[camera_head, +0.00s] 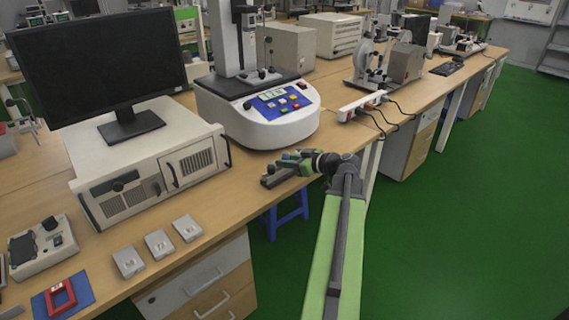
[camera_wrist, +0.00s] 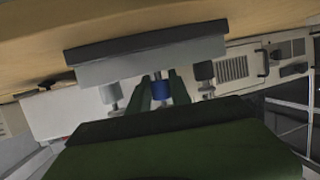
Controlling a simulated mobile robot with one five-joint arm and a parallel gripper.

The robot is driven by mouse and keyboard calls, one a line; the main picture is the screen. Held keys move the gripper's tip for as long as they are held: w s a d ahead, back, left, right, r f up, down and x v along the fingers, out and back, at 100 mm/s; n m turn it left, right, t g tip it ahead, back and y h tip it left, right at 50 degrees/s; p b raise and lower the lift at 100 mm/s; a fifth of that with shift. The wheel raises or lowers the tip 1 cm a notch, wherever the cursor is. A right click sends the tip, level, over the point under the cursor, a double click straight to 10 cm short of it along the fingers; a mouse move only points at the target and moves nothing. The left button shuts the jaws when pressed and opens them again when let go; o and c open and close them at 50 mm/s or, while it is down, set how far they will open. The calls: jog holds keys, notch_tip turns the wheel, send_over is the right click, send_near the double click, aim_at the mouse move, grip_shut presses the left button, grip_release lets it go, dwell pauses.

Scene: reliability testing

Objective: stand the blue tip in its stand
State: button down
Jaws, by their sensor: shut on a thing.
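In the wrist view the blue tip (camera_wrist: 161,90) is between the two green fingers of my gripper (camera_wrist: 160,92), which is shut on it. The grey block (camera_wrist: 150,62), which looks like the stand, lies just beyond the fingertips by the table edge. A pale tip (camera_wrist: 110,93) and a black tip (camera_wrist: 203,72) show at the block, on either side of the blue one. I cannot tell whether the blue tip is seated in the block or apart from it. In the head view my gripper (camera_head: 286,164) is at the dark block (camera_head: 278,179) on the table's front edge; the blue tip is not discernible there.
A white test machine (camera_head: 255,128) with a blue panel stands behind my gripper. To the left are a beige case (camera_head: 150,180) under a monitor (camera_head: 95,62), and three small grey plates (camera_head: 158,244). A red frame (camera_head: 60,297) lies on a blue mat. Green floor (camera_head: 470,220) is open to the right.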

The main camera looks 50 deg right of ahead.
jog(key=shift+s+a+f, duration=0.15)
jog(key=shift+f, duration=0.5)
jog(key=shift+f+b, duration=0.3)
jog(key=shift+b, duration=0.3)
jog(key=shift+a, duration=0.1)
jog(key=c, duration=1.5)
grip_release()
jog(key=o, duration=0.4)
jog(key=shift+s, duration=0.15)
jog(key=p+v, duration=0.5)
jog(key=v, duration=1.2)
jog(key=shift+d+r+p, duration=0.35)
jog(key=shift+r+p, duration=0.05)
jog(key=shift+r, duration=0.1)
jog(key=shift+s, duration=0.1)
